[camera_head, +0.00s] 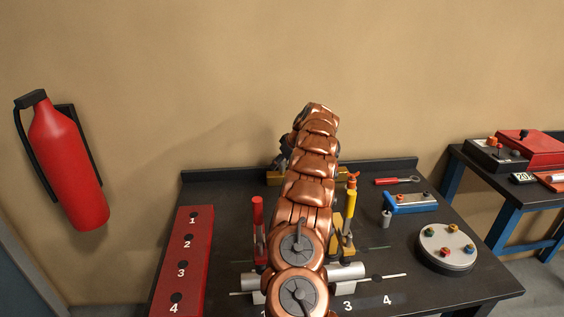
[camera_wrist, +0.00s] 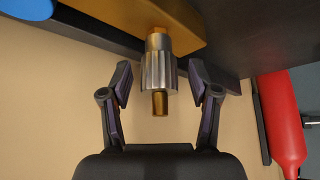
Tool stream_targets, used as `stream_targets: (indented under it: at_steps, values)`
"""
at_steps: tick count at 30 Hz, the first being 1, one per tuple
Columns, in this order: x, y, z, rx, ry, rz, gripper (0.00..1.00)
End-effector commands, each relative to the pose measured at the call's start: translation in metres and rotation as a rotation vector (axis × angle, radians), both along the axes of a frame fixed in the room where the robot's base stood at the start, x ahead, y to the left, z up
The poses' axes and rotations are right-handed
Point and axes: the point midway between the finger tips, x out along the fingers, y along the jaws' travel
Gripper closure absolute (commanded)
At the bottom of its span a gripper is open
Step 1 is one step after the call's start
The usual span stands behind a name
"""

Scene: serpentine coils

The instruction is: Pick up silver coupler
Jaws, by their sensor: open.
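The silver coupler (camera_wrist: 153,70) is a ribbed silver cylinder with brass ends in the wrist view. One brass end meets a yellow-orange block (camera_wrist: 190,20) above it in the picture; the other points toward my gripper's palm. My gripper (camera_wrist: 160,80) is open, with one dark finger on each side of the coupler and a visible gap on both sides. In the head view, my copper arm hides the coupler and most of my gripper; the yellow block (camera_head: 274,178) shows partly at the table's back edge.
The dark table (camera_head: 390,262) holds a red numbered strip (camera_head: 190,250), a small grey cylinder (camera_head: 386,218), a blue-and-silver block (camera_head: 412,204) and a round white disc (camera_head: 447,250). A red extinguisher (camera_head: 68,165) hangs on the wall at left. Air above the table's right side is free.

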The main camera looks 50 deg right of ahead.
Motion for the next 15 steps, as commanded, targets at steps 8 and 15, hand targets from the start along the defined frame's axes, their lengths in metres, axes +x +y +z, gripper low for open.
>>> stream_targets:
  at_steps: [8, 15]
  values:
    - [0.0054, 0.0003, -0.0081, -0.002, -0.001, -0.001, 0.39]
    - [0.0055, 0.0003, -0.0078, -0.002, -0.001, 0.0, 0.58]
